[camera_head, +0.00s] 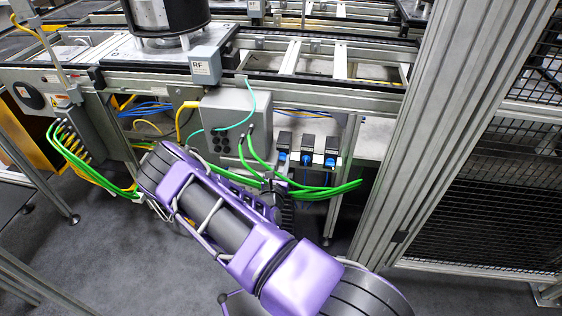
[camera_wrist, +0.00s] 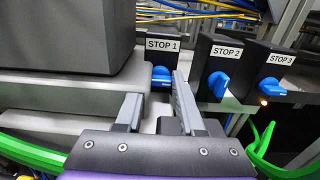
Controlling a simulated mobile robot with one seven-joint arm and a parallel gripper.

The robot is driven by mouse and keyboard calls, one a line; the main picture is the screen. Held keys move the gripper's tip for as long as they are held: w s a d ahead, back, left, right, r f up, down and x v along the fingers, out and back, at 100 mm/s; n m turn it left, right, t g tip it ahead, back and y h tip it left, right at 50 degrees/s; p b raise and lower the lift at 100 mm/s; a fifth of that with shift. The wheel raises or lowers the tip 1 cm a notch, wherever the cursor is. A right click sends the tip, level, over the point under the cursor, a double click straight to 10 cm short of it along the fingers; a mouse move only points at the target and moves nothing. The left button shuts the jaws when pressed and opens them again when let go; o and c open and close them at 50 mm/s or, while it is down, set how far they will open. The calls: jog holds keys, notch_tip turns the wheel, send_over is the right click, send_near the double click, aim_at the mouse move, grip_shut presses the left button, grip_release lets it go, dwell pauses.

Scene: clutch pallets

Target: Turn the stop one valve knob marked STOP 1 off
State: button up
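The STOP 1 valve is a black box with a white STOP 1 label (camera_wrist: 162,45) and a blue knob (camera_wrist: 160,76). In the wrist view it is ahead of my gripper (camera_wrist: 154,92), whose fingers are apart with nothing visible between them. The knob shows beyond the gap between the fingertips; the right finger is close to its right edge. I cannot tell whether they touch, and the knob's exact angle is unclear. In the head view three black valve boxes with blue knobs stand in a row, the leftmost knob (camera_head: 282,155) just above my arm's end.
The STOP 2 knob (camera_wrist: 217,84) and STOP 3 knob (camera_wrist: 272,86) are to the right; a small amber light shows beside STOP 3. A grey box (camera_head: 236,122) stands left of the valves. Green hoses (camera_head: 325,190) hang below. A metal post (camera_head: 430,120) rises at right.

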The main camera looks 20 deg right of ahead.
grip_shut()
jog(key=shift+n, duration=0.4)
jog(key=shift+n+p, duration=0.75)
jog(key=shift+n, duration=0.35)
jog(key=n+p, duration=0.1)
jog(key=n, duration=0.2)
jog(key=shift+a+n, duration=0.1)
jog(key=shift+n, duration=0.2)
jog(key=n+p, duration=0.1)
jog(key=n, duration=0.4)
jog(key=shift+f, duration=0.1)
jog(key=n, duration=0.6)
jog(key=shift+f, duration=0.1)
jog(key=shift+n, duration=0.3)
